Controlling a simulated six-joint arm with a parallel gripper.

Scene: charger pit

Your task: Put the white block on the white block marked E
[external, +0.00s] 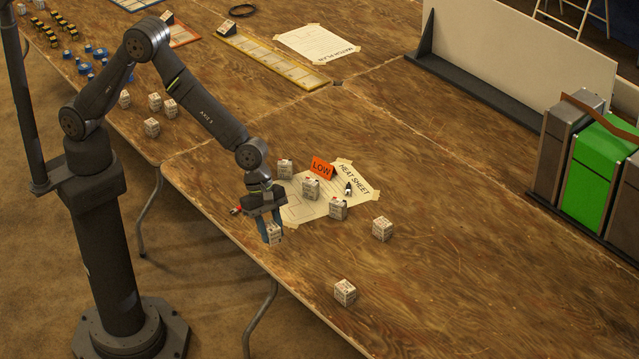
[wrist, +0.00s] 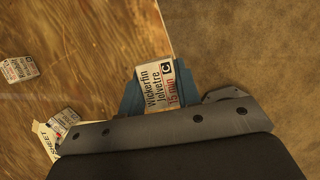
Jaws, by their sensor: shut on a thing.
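My gripper (external: 271,230) is shut on a white block (external: 273,236) over the near edge of the table. In the wrist view the held block (wrist: 158,88) sits between the two blue fingers and shows printed text and a letter C. Other white blocks stand on the table: one (external: 285,168) at the back of the heat sheet, one (external: 310,188) on it, one (external: 338,207) at its front edge, and two to the right, (external: 382,228) and (external: 345,291). Their letters are too small to read, so I cannot tell which is marked E.
An orange LOW sign (external: 321,167) and a small dark piece (external: 348,188) stand on the heat sheet (external: 364,180). Green and grey boxes (external: 600,170) stand at the far right. More white blocks (external: 155,102) are at the left. The table's front right is mostly clear.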

